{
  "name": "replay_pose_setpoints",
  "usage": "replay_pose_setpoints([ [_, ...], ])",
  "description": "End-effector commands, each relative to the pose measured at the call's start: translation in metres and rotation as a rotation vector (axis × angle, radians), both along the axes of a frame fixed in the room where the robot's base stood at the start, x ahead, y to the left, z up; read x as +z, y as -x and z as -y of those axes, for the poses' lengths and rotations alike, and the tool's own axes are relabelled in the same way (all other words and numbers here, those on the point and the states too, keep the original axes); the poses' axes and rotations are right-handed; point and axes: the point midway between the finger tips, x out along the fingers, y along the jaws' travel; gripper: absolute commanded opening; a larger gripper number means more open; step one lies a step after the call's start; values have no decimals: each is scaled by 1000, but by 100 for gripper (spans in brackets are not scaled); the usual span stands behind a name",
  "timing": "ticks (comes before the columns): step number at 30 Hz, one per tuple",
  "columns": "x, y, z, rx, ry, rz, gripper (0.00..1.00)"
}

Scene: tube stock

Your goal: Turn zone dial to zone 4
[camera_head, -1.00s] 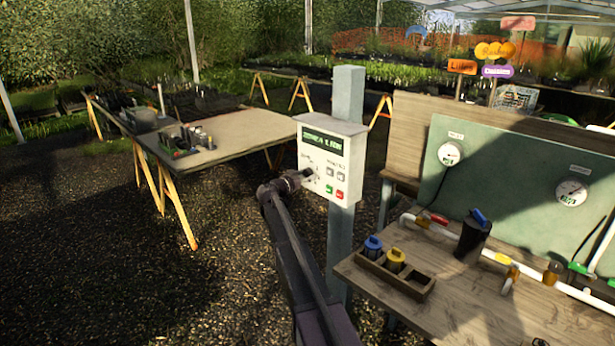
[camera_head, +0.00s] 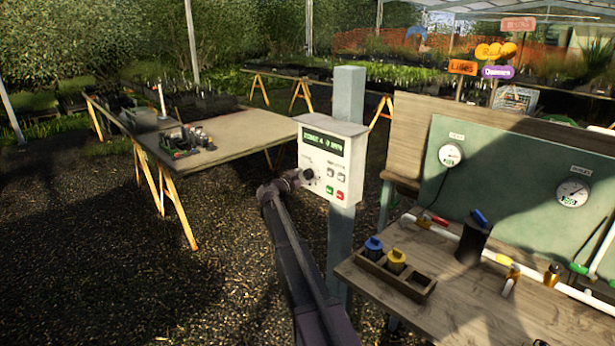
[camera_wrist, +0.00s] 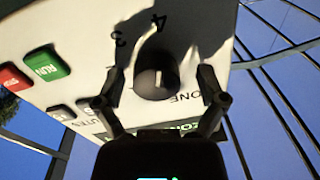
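The zone dial (camera_wrist: 157,82) is a dark round knob on the white control box (camera_head: 341,160). In the wrist view its light mark lies along the line toward the printed 4, with the 3 to the left. The box's green display (camera_head: 321,142) is blurry but seems to read zone 4. My gripper (camera_head: 307,176) is at the dial in the head view. In the wrist view my gripper (camera_wrist: 161,82) has its two fingers on either side of the dial, with visible gaps to it, so it is open. The dial is mostly hidden by the gripper in the head view.
A green run button (camera_wrist: 47,62) and a red button (camera_wrist: 12,77) sit beside the dial. The box hangs on a grey post (camera_head: 342,240). A wooden bench (camera_head: 455,295) with pipes and a holder (camera_head: 372,270) stands to the right. Another table (camera_head: 235,135) is behind left.

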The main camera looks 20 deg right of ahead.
Motion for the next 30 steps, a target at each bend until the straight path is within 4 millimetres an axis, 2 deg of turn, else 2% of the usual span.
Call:
replay_pose_setpoints([
  [14, -1, 5, -6, -3, -1, -1, 92],
  [30, -1, 28, -62, 0, -3, -1, 92],
])
